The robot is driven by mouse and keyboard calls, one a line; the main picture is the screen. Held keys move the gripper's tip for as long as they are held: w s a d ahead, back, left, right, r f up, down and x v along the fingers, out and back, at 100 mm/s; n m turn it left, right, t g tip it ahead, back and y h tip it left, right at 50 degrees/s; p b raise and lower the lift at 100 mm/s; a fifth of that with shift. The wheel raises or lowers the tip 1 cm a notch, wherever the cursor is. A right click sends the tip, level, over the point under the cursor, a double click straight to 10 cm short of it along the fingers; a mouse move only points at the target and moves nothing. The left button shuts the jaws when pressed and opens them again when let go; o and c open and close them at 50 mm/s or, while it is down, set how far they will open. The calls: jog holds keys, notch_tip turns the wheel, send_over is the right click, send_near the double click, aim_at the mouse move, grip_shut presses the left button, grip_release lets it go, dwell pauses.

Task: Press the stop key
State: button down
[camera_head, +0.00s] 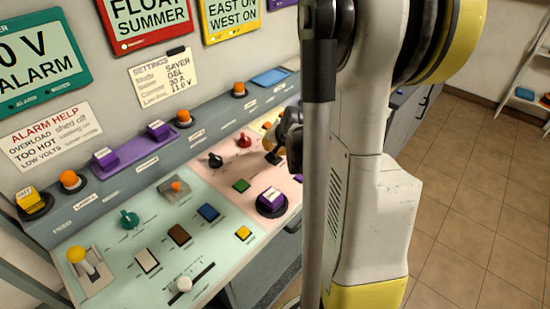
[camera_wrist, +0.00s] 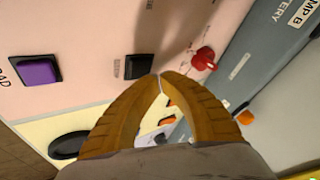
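No label that I can read says stop, so I cannot tell which key it is. A black square key (camera_wrist: 138,67) is on the pink panel, just beyond my fingertips in the wrist view; its label is too small to read. It also shows as a dark key (camera_head: 273,157) below my gripper (camera_head: 284,135) in the head view. My gripper (camera_wrist: 160,76) has its fingertips together and holds nothing visible. I cannot tell whether the tips touch the key. A purple key (camera_wrist: 38,71) is farther left, with a label ending in "OAD".
A red knob (camera_wrist: 204,58) stands right of the fingertips. A black knob (camera_head: 215,160) and a green key (camera_head: 241,186) are nearby on the console. The green panel (camera_head: 115,260) holds several switches and a yellow-topped lever (camera_head: 77,255). Tiled floor (camera_head: 460,200) is open at right.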

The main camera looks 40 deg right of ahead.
jog(key=shift+f, duration=0.15)
jog(key=shift+f+b, duration=0.3)
jog(key=shift+b, duration=0.2)
jog(key=shift+f+b, duration=0.45)
dwell(0.7)
jog(key=shift+r, duration=0.1)
jog(key=shift+r+p, duration=0.7)
jog(key=shift+r, duration=0.1)
notch_tip(320, 180, up, 5)
jog(key=p, duration=0.4)
dwell(0.9)
